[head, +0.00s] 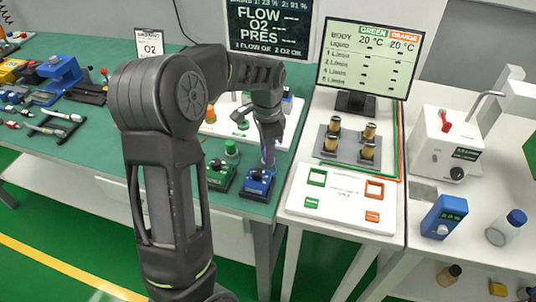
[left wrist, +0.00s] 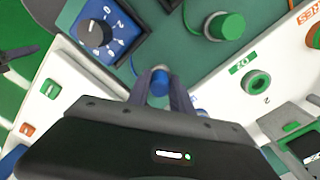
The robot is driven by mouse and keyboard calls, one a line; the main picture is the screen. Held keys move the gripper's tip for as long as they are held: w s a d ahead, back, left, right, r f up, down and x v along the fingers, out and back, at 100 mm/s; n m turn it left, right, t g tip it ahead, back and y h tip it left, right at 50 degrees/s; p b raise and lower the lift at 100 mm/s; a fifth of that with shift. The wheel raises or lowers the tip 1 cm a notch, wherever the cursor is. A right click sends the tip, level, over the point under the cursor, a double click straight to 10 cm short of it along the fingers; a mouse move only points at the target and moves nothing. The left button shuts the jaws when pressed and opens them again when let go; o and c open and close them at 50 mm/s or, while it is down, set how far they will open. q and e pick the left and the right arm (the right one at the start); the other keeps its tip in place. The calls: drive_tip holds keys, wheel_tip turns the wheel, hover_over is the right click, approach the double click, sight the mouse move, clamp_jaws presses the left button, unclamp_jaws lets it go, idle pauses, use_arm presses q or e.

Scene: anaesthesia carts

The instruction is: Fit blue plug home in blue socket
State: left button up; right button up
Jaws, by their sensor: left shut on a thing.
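My left gripper (head: 268,160) points down just above the blue box, in front of the white panel, in the head view. In the left wrist view its fingers (left wrist: 160,88) are shut on the blue plug (left wrist: 160,78), which shows between the fingertips. In the head view the plug cannot be made out behind the fingers. I cannot clearly identify the blue socket; a small blue patch (left wrist: 197,112) beside the fingers in the left wrist view is mostly hidden by my gripper.
The white panel (head: 212,128) carries a green socket (left wrist: 257,83). A second white panel (head: 342,199) and a grey block with brass cylinders (head: 350,152) lie to the right.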

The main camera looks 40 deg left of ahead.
use_arm(q)
clamp_jaws()
wheel_tip(320, 180, up, 10)
drive_tip(key=shift+r+b, duration=0.1)
drive_tip(key=shift+b, duration=0.2)
idle(0.7)
